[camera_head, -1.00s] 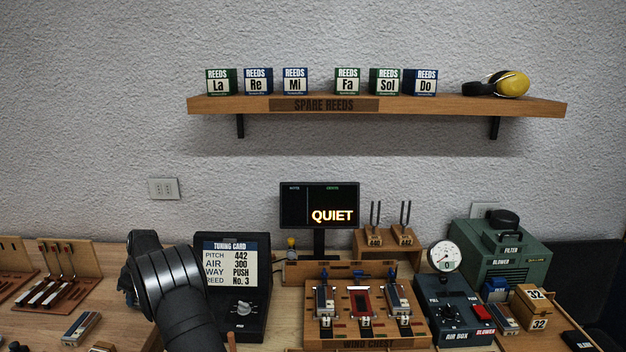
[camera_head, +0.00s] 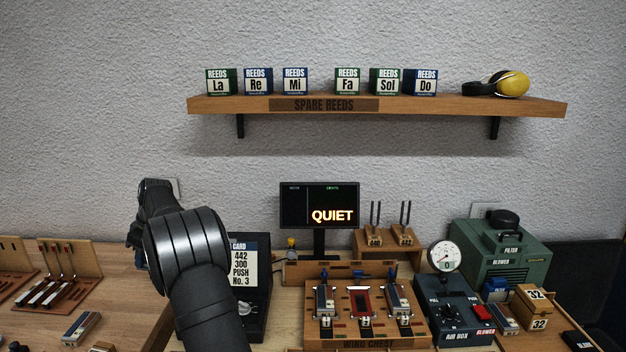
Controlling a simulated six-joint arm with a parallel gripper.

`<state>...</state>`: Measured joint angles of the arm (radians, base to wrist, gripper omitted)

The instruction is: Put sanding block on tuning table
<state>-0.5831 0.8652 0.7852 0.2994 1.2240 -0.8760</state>
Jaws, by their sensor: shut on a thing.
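My arm (camera_head: 185,250) rises from the bottom of the view, and its dark wrist part (camera_head: 135,232) shows at the left behind the elbow. The jaws of my gripper are hidden behind my arm, and so is anything in them. I cannot pick out a sanding block in view. The tuning table, as far as I can tell, is the bench with the wind chest (camera_head: 365,343) and the tuning card stand (camera_head: 255,312). My arm covers part of that stand.
A wooden bench (camera_head: 125,290) at the left bears a rack of keys (camera_head: 60,285) and a small metal-topped block (camera_head: 81,326). The spare reeds shelf (camera_head: 420,105) hangs above.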

